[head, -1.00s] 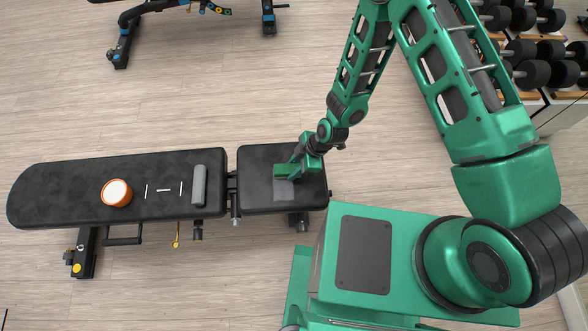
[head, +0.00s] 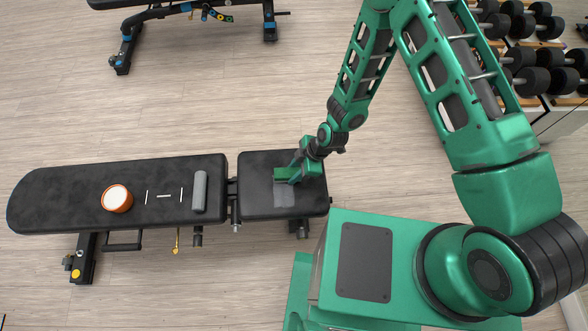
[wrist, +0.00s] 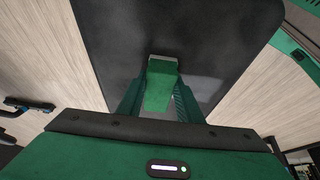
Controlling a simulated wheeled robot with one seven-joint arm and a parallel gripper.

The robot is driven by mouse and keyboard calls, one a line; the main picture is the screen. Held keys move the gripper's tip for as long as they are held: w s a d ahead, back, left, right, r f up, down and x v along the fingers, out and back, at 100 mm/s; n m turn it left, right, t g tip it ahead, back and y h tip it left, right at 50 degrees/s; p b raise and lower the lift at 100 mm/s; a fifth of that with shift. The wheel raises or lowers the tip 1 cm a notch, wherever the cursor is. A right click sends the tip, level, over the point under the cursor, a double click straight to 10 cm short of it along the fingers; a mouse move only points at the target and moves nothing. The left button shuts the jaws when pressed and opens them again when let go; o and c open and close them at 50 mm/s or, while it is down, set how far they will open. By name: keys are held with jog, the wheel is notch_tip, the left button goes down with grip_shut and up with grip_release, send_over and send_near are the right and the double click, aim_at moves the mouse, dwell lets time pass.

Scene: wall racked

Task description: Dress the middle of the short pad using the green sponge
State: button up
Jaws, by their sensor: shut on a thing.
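The short pad (head: 258,205) is the black right-hand section of the bench. A pale grey square patch (head: 284,196) marks its middle. My gripper (head: 290,174) is shut on the green sponge (head: 281,175), low over the pad at the patch's far edge. In the wrist view my gripper (wrist: 158,103) has a finger on each side of the sponge (wrist: 160,85).
The long pad (head: 60,195) lies to the left across a gap. It bears an orange-rimmed round tub (head: 117,198), white marks (head: 164,196) and a grey roll (head: 200,190). Another bench (head: 190,8) and dumbbells (head: 525,60) stand at the back. Floor between is clear.

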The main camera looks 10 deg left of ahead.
jog(key=shift+s+d, duration=0.2)
jog(key=shift+s, duration=0.55)
jog(key=shift+s+d, duration=0.15)
jog(key=shift+s, duration=0.55)
jog(key=shift+w+a, duration=0.2)
jog(key=shift+w, duration=0.7)
jog(key=shift+w+a, duration=0.2)
jog(key=shift+w, duration=0.7)
jog(key=shift+s+d, duration=0.2)
jog(key=shift+s, duration=0.7)
jog(key=shift+s+d, duration=0.2)
jog(key=shift+s, duration=0.7)
jog(key=shift+w+a, duration=0.2)
jog(key=shift+w, duration=0.7)
jog(key=shift+w+a, duration=0.2)
jog(key=shift+w, duration=0.7)
